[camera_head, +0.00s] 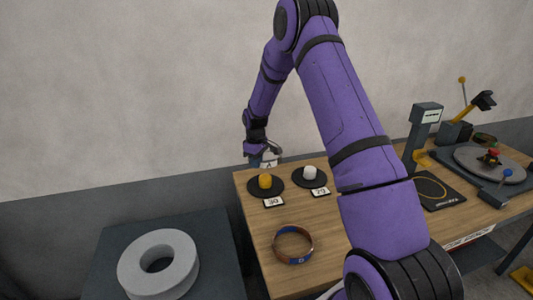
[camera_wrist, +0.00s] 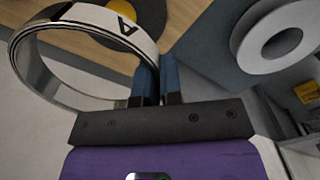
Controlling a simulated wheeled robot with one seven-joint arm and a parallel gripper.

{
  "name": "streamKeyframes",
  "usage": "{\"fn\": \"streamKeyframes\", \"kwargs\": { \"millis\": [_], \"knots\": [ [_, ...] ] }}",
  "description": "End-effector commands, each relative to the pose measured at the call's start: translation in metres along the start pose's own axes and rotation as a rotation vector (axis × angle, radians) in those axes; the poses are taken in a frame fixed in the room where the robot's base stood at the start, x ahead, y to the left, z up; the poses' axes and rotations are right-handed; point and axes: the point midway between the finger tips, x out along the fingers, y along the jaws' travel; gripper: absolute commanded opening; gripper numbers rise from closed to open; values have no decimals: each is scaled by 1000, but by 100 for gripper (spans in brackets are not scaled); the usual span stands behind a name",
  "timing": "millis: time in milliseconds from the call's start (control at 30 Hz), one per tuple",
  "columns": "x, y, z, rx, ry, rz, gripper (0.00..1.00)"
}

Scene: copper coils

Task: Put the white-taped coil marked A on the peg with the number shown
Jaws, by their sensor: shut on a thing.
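My gripper (camera_head: 262,157) is at the far left corner of the wooden table, above and behind the pegs. Its blue fingers (camera_wrist: 157,84) are shut on the band of the white-taped coil (camera_wrist: 90,18), a ring with a black A on the tape. In the head view the coil (camera_head: 270,161) is partly hidden by the gripper. It is off the pegs. A yellow peg (camera_head: 265,181) stands on a black disc with a card reading 30. A display device (camera_head: 428,113) has a screen too small to read.
A copper coil with blue tape (camera_head: 293,245) lies on the table front. A grey ring (camera_head: 158,265) lies on a dark stand left of the table. A black pad (camera_head: 438,190) and a turntable (camera_head: 490,165) are at right. My arm crosses the table's middle.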

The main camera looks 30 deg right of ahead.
Motion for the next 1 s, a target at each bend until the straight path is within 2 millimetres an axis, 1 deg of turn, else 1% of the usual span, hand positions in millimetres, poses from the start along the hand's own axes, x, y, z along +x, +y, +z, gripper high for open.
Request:
{"fn": "streamKeyframes", "kwargs": {
  "millis": [133,267,1000],
  "knots": [
    [3,0,0,-1,0,0,0],
    [10,0,0,0,0,0,0],
    [72,0,0,-1,0,0,0]
  ]
}}
